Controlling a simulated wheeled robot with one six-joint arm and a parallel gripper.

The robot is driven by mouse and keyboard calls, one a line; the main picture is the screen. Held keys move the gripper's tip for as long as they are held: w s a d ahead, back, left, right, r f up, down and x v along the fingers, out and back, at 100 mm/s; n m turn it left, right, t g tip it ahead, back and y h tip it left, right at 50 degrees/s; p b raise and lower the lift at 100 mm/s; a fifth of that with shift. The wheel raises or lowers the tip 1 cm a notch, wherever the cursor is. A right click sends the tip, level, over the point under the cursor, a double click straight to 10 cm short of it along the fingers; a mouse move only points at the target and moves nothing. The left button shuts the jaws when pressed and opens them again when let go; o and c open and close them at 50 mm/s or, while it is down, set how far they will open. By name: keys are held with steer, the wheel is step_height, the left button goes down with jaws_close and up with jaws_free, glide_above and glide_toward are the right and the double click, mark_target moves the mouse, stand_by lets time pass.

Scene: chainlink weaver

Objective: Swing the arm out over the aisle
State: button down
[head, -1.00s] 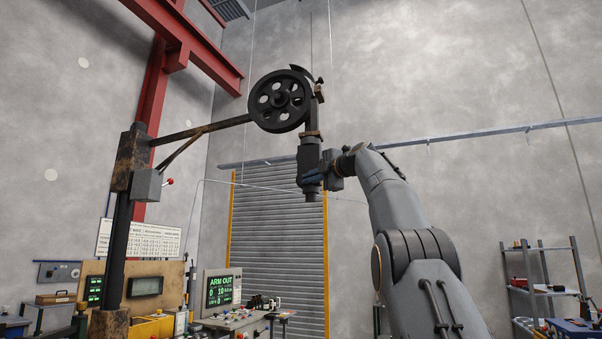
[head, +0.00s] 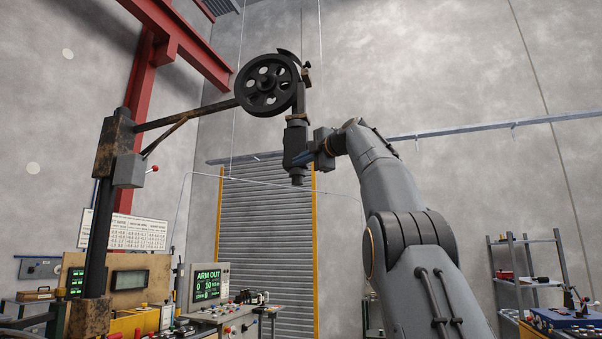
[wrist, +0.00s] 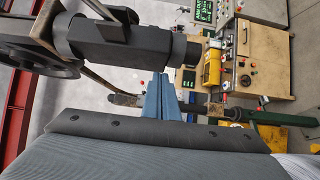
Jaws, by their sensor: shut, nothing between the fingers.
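The swing arm (head: 186,120) is a dark, rusty boom running out to the right from a rusty post (head: 97,225). At its outer end are a black spoked wheel (head: 265,85) and a hanging dark grey cylindrical unit (head: 296,147). The unit also shows in the wrist view (wrist: 115,45). My gripper (head: 308,157) is beside the lower part of this unit. In the wrist view its blue fingers (wrist: 161,80) are shut together, with nothing seen between them, at the unit's near side. I cannot tell whether they touch it.
A console screen (head: 208,283) reads "ARM OUT". A control bench (head: 235,318) stands at lower left, in front of a roller shutter (head: 266,250) with yellow edges. A red steel frame (head: 147,100) rises at left. A shelf rack (head: 525,265) stands at right.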

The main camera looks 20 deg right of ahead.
steer(key=d+r+b+v, duration=0.1)
steer(key=b+v, duration=0.2)
steer(key=v, duration=0.6)
steer(key=shift+d, duration=0.15)
steer(key=shift+w, duration=0.15)
